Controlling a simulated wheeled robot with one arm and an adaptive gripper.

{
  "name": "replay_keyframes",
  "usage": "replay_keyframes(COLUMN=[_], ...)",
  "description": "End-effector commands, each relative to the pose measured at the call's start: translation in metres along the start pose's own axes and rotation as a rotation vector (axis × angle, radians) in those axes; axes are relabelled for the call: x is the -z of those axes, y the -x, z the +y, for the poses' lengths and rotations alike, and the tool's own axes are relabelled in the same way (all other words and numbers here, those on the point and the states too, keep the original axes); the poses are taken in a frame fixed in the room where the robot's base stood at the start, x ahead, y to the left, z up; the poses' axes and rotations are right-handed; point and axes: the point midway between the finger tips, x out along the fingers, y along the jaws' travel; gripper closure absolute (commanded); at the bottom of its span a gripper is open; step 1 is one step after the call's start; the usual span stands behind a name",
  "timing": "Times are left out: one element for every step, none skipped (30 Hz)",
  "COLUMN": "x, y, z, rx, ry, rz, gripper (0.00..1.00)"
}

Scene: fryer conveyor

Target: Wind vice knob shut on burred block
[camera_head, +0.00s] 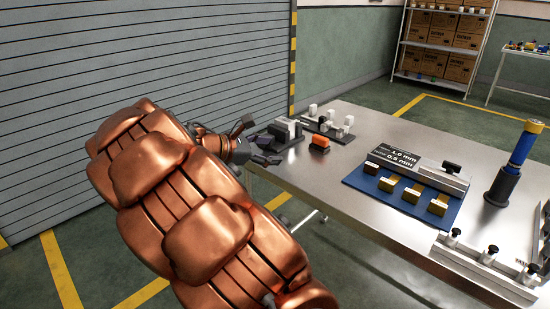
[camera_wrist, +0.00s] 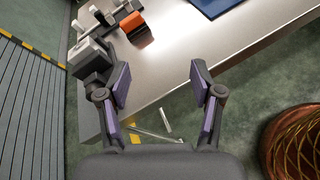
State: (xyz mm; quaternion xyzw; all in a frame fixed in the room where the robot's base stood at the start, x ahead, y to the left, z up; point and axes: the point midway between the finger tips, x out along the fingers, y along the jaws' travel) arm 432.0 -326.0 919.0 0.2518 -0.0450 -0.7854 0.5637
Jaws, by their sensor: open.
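The vice (camera_head: 285,131) is a grey and dark unit near the far left corner of the metal table. It also shows at the upper left in the wrist view (camera_wrist: 91,57). A light grey piece sits on top of it; I cannot tell whether that is the burred block or part of the vice. The knob is not clear in either view. My gripper (camera_head: 256,143) is at the table's left edge, close to the vice. In the wrist view my gripper (camera_wrist: 161,76) has its fingers wide apart with nothing between them; the left finger overlaps the vice's near side.
An orange block (camera_head: 319,144) lies right of the vice, before a tray of white pieces (camera_head: 340,130). A blue-yellow tool (camera_head: 522,147) stands at right, near a knobbed rail (camera_head: 480,273).

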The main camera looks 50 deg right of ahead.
Motion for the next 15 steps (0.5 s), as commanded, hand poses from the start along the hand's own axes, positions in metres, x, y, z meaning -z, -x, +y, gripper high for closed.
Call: replay_keyframes(x=[-0.009,-0.011,-0.015,-0.018,-0.020,-0.024,-0.025,-0.027,-0.030,-0.031,-0.033,-0.036,-0.038,-0.040,-0.042], y=[0.004,0.006,0.008,0.010,0.011,0.014,0.016,0.018,0.020,0.022,0.024,0.027,0.030,0.032,0.035], z=[-0.004,-0.008,-0.013,-0.017,-0.021,-0.026,-0.030,-0.034,-0.039,-0.043,-0.047,-0.051,-0.056,-0.059,-0.064], rx=[0.014,0.024,0.037,0.047,0.057,0.070,0.080,0.091,0.104,0.115,0.126,0.139,0.149,0.159,0.173], ry=[-0.022,-0.037,-0.055,-0.070,-0.086,-0.104,-0.118,-0.133,-0.150,-0.165,-0.180,-0.198,-0.213,-0.227,-0.243], rz=[0.016,0.026,0.039,0.048,0.059,0.072,0.083,0.094,0.108,0.119,0.129,0.143,0.154,0.164,0.177], gripper=[0.34,0.34,0.34,0.34,0.34,0.34,0.34,0.34,0.34,0.34,0.34,0.34,0.34,0.34,0.34])
